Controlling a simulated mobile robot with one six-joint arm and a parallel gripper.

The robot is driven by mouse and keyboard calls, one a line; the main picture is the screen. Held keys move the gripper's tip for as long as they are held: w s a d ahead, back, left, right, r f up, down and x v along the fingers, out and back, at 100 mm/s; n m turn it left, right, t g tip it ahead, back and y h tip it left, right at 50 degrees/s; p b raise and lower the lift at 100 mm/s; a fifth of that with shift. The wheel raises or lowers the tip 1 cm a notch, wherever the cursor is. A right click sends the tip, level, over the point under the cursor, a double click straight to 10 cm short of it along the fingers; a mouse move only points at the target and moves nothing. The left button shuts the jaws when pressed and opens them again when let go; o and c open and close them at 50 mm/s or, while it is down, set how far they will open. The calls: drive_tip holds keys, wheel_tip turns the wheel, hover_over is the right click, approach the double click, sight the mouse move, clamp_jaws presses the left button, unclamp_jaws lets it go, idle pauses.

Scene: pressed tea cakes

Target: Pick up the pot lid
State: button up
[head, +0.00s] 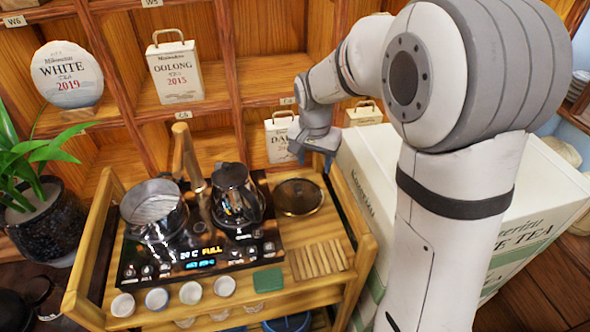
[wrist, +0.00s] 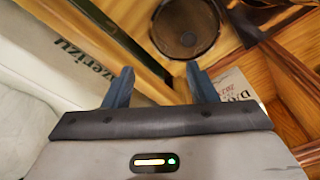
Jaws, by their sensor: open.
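The pot lid (head: 298,197) is a dark round disc with a metal rim and a small knob. It lies on the wooden tea cart (head: 330,215), right of the black kettle (head: 236,195). In the wrist view the lid (wrist: 186,28) shows at the top, beyond the fingers, with its knob near the middle. My gripper (head: 312,158) hangs above and behind the lid, at the cart's back right. In the wrist view my gripper (wrist: 160,88) has its two blue fingers apart with nothing between them. It is not touching the lid.
A steel pot (head: 153,205) and the kettle stand on the black cooktop (head: 170,262). A slatted wooden trivet (head: 318,261), a green block (head: 268,280) and several small cups line the cart's front. Large white tea boxes (head: 375,165) stand to the right; wooden shelves rise behind.

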drive_tip(key=m, duration=0.1)
hover_over(297, 186)
drive_tip(key=f, duration=0.6)
drive_tip(key=shift+s+a+f, duration=0.1)
drive_tip(key=shift+a+f, duration=0.1)
drive_tip(key=shift+f+m, duration=0.3)
drive_tip(key=shift+f, duration=0.05)
drive_tip(key=f, duration=0.4)
drive_tip(key=f+p, duration=0.1)
drive_tip(key=f, duration=0.1)
drive_tip(key=shift+d+f, duration=0.15)
drive_tip(key=shift+d, duration=0.1)
drive_tip(key=shift+f, duration=0.55)
clamp_jaws()
drive_tip(key=shift+r, duration=0.15)
